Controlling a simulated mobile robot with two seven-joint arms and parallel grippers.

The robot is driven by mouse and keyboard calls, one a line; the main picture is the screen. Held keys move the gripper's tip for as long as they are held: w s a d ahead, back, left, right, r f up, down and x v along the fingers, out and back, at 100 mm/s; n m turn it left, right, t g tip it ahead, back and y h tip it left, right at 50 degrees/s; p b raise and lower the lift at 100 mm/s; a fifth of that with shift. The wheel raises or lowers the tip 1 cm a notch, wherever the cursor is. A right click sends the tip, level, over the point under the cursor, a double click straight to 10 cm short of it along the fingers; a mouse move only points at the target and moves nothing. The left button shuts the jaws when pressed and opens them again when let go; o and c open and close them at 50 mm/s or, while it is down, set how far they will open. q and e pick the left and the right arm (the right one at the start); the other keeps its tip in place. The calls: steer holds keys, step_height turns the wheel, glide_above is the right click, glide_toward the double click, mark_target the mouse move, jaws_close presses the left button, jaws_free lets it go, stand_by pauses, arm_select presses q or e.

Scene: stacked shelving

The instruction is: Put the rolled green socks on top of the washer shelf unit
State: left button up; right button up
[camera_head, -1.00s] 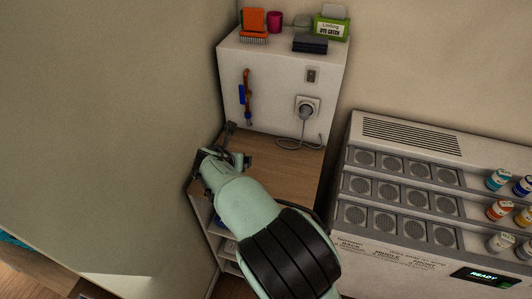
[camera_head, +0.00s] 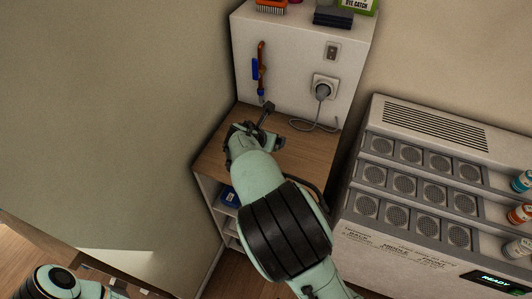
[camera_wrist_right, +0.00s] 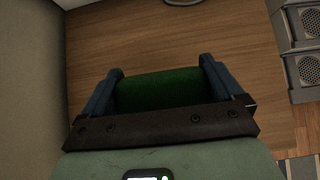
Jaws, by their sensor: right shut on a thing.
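The rolled green socks (camera_wrist_right: 160,88) are between the two blue fingers of my right gripper (camera_wrist_right: 160,85) in the right wrist view, with the wooden top below them. My right gripper (camera_head: 268,126) is shut on the socks in the head view, over the wooden top (camera_head: 312,150) of the white shelf unit in the corner. The socks are hidden there by my wrist. I cannot tell whether they touch the wood. Part of my left arm shows at the bottom left; its gripper is not in view.
A white back panel (camera_head: 290,75) with a plugged-in socket (camera_head: 323,89) and a cord rises behind the wooden top. An orange brush (camera_head: 271,6) and a dark stack (camera_head: 333,17) are above it. A grey panelled machine (camera_head: 415,190) stands right. The wall is close on the left.

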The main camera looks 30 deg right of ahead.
arm_select(q)
steer(key=shift+s+f+b, duration=0.55)
steer(key=shift+f, duration=0.25)
arm_select(e)
steer(key=shift+f, duration=3.45)
steer(key=shift+w, duration=0.1)
steer(key=shift+f, duration=0.15)
steer(key=o, duration=0.7)
steer(key=shift+c, duration=0.2)
arm_select(q)
steer(key=shift+f, duration=0.1)
arm_select(e)
steer(key=shift+a+r, duration=0.15)
steer(key=shift+r, duration=0.2)
arm_select(q)
steer(key=shift+w+r+p, duration=0.55)
steer(key=shift+r+p, duration=0.05)
steer(key=shift+r, duration=0.3)
arm_select(e)
steer(key=v, duration=1.1)
steer(key=shift+s+a, duration=0.15)
steer(key=shift+s, duration=0.15)
